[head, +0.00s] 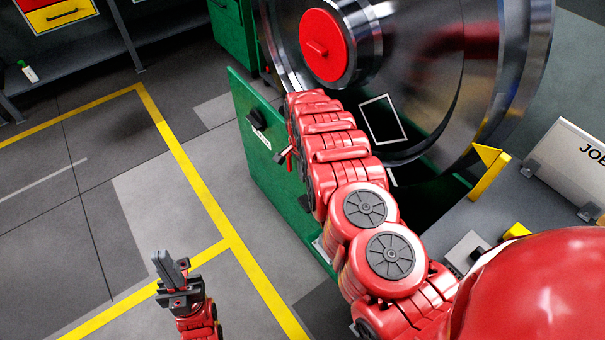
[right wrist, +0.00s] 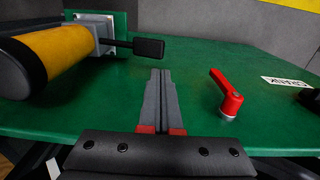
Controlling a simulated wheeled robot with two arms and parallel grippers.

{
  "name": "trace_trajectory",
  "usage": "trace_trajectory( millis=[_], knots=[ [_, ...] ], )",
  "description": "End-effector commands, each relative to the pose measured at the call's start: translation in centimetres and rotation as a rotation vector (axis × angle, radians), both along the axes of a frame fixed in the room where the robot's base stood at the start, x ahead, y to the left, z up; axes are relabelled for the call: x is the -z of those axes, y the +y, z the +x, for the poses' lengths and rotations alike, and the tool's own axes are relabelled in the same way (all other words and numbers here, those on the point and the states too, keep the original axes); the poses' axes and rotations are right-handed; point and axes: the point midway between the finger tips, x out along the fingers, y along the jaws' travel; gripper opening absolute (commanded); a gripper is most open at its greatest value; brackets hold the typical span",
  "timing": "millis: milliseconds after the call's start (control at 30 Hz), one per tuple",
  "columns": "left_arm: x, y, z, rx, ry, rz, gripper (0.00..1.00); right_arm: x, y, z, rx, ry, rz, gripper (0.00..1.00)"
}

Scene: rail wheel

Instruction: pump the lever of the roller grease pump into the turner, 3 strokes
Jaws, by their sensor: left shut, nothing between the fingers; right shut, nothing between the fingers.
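In the right wrist view, a yellow cylinder (right wrist: 62,57) with a black end cap is fixed by a grey bracket to the green panel of the turner (right wrist: 190,105). A dark rod ending in a black paddle-like handle (right wrist: 148,48) sticks out beside it; it looks like the pump and its lever, though no label confirms this. My right gripper (right wrist: 160,75) is shut and empty, just below the black handle and seemingly apart from it. In the head view the right arm reaches across the green panel (head: 262,180). My left gripper (head: 172,270) is shut and empty above the floor.
A red lever (right wrist: 227,95) stands on the panel to the right of my right gripper, near a white label (right wrist: 287,84). A big steel wheel (head: 430,70) with a red hub cap (head: 323,46) fills the back. A grey table (head: 500,215) is at right.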

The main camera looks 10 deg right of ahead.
Motion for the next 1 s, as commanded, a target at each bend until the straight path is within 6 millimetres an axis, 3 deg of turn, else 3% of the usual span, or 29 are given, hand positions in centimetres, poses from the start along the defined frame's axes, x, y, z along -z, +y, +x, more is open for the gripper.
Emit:
trace_trajectory(
  millis=[167, 267, 500, 700, 833, 1000],
  knots=[
    [-0.5, 0.0, 0.0, 0.0, 0.0, 0.0, 0.0, -0.3, 0.1, 0.0, -0.004, -0.004, 0.006, 0.0],
    [-2.3, 0.0, 0.0, 0.0, 0.0, 0.0, 0.0, -0.9, 0.3, -0.1, -0.016, -0.018, 0.032, 0.0],
    [-10.1, 0.0, 0.0, 0.0, 0.0, 0.0, 0.0, -2.8, 1.1, -1.5, -0.05, -0.111, 0.136, 0.0],
    [-15.4, 0.0, 0.0, 0.0, 0.0, 0.0, 0.0, -3.8, -0.2, -4.1, -0.027, -0.187, 0.148, 0.0],
    [-17.3, 0.0, 0.0, 0.0, 0.0, 0.0, 0.0, -4.1, -1.6, -5.6, -0.009, -0.218, 0.126, 0.0],
    [-18.1, 0.0, 0.0, 0.0, 0.0, 0.0, 0.0, -4.1, -2.5, -6.4, -0.001, -0.238, 0.105, 0.0]
  ],
)
